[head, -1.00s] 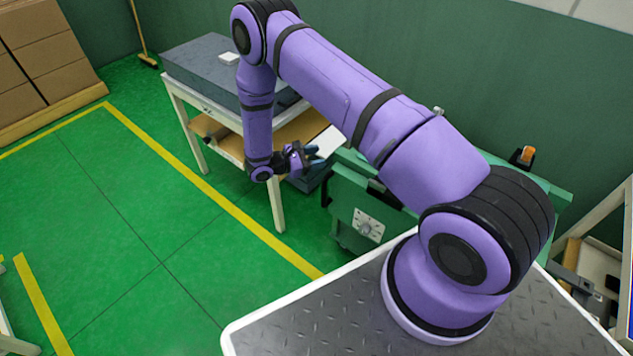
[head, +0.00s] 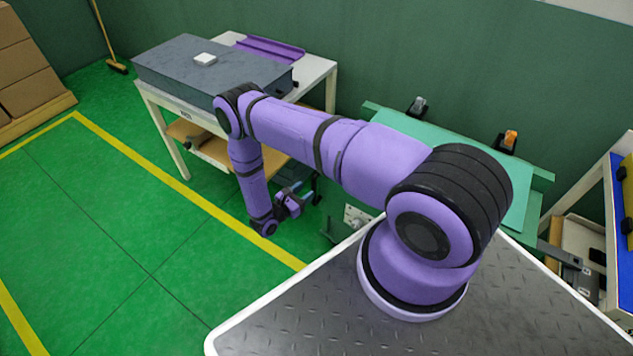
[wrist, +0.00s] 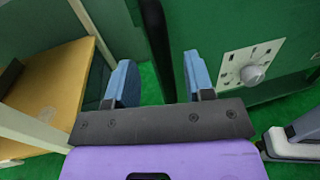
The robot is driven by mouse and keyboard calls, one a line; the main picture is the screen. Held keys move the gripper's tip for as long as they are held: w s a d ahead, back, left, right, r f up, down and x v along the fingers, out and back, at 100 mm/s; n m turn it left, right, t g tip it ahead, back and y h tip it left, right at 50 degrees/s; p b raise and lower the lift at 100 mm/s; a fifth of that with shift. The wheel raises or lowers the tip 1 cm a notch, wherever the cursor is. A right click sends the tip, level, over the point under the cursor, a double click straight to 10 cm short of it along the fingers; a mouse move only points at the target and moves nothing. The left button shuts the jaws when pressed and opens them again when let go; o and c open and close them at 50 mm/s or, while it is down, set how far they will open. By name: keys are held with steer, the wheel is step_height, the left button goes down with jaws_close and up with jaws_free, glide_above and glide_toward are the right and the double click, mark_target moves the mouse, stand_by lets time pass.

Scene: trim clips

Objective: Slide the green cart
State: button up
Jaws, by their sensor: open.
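The green cart (head: 520,190) stands right of centre in the head view, its pale green top partly hidden behind my arm. Its side panel (wrist: 285,40) with a white dial plate (wrist: 250,66) fills the right of the wrist view. My gripper (head: 304,192) is low beside the cart's left end. It is open, with two blue fingers (wrist: 160,80) apart in the wrist view. A black upright bar (wrist: 156,40), seemingly the cart's handle, runs down between the fingers. I cannot tell whether either finger touches it.
A white table (head: 318,70) with a grey box (head: 165,75) and a purple tray (head: 270,48) stands left of the cart. A shelf (head: 615,190) stands to the right. Green floor (head: 110,215) with yellow lines is free at left.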

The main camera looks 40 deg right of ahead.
mark_target(312, 186)
steer(key=w+d, duration=0.1)
steer(key=d, duration=0.5)
steer(key=shift+d, duration=0.35)
steer(key=shift+c, duration=0.3)
steer(key=shift+w, duration=0.1)
jaws_close()
